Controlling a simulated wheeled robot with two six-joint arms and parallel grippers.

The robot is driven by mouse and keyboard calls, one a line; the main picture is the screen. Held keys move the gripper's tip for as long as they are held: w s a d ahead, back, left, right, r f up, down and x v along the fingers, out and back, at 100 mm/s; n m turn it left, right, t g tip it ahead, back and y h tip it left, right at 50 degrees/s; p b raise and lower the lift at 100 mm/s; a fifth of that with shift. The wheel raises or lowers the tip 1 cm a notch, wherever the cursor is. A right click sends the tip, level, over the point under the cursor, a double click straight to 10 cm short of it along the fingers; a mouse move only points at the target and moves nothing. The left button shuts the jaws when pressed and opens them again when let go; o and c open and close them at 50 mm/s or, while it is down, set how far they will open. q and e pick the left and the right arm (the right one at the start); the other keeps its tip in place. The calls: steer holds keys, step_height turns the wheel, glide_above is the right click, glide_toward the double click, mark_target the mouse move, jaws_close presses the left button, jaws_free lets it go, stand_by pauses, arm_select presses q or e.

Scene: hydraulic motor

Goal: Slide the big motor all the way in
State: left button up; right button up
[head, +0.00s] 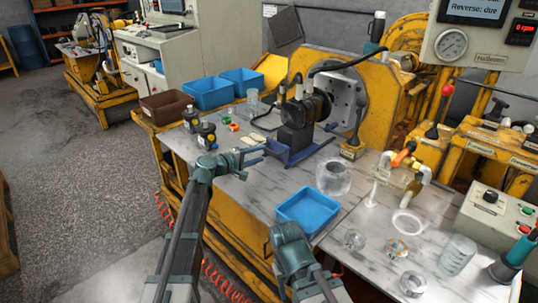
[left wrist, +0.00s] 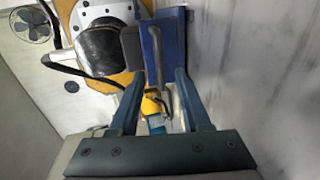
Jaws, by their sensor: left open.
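The big motor (head: 308,108) is a dark cylinder with hoses on top, sitting on a blue cradle (head: 292,154) in front of a grey round flange plate (head: 345,93). The left wrist view shows the dark motor body (left wrist: 100,48) beside the blue cradle (left wrist: 174,45). My left gripper (head: 260,154) is open at the cradle's near left side. In the left wrist view, its fingers (left wrist: 158,74) stand either side of a grey bar on the cradle, with a yellow piece between them; I cannot tell whether they touch. My right arm's wrist shows low in the head view; its fingertips cannot be made out.
Blue bins (head: 208,92) and a brown bin (head: 169,106) stand at the table's back left. Small black-and-yellow parts (head: 207,135) sit left of the cradle. A clear cylinder (head: 334,177) and a blue tray (head: 308,211) stand in front. Bare marble tabletop (head: 255,195) lies between.

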mark_target(268, 151)
arm_select(q)
steer(key=b+x, duration=0.1)
steer(key=x, duration=0.5)
jaws_close()
stand_by(1.4)
